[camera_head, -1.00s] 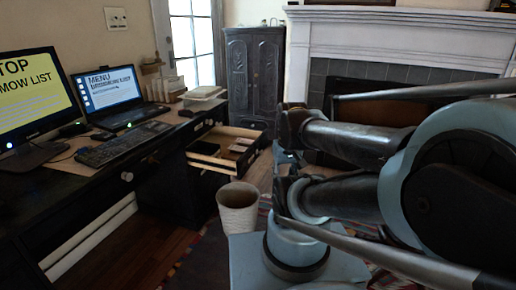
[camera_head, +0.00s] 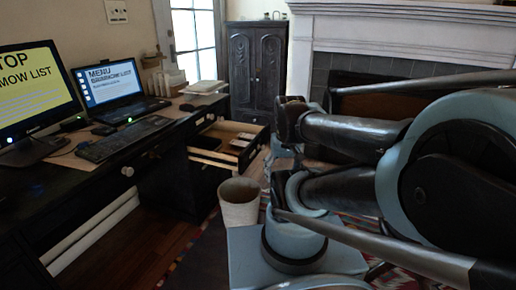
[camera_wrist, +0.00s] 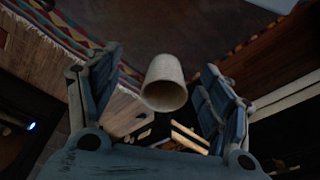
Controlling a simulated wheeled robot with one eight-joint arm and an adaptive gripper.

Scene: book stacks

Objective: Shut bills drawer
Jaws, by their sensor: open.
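The drawer (camera_head: 213,157) under the far end of the desk stands pulled out in the head view. It has light wooden walls, and some dark and pale items lie inside. In the wrist view, pale strips of what looks like the drawer (camera_wrist: 190,136) show low between the fingers, partly hidden by my gripper. My gripper (camera_wrist: 160,62) is open and empty, its two blue-grey fingers spread wide. It does not touch the drawer. The head view shows my arm at the right, but the fingertips cannot be made out there.
A pale waste bin (camera_head: 239,203) stands on the floor in front of the drawer; it also shows between my fingers in the wrist view (camera_wrist: 164,84). The dark desk (camera_head: 60,190) holds a monitor, laptop and keyboard. A dark cabinet (camera_head: 256,70) and white fireplace stand behind.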

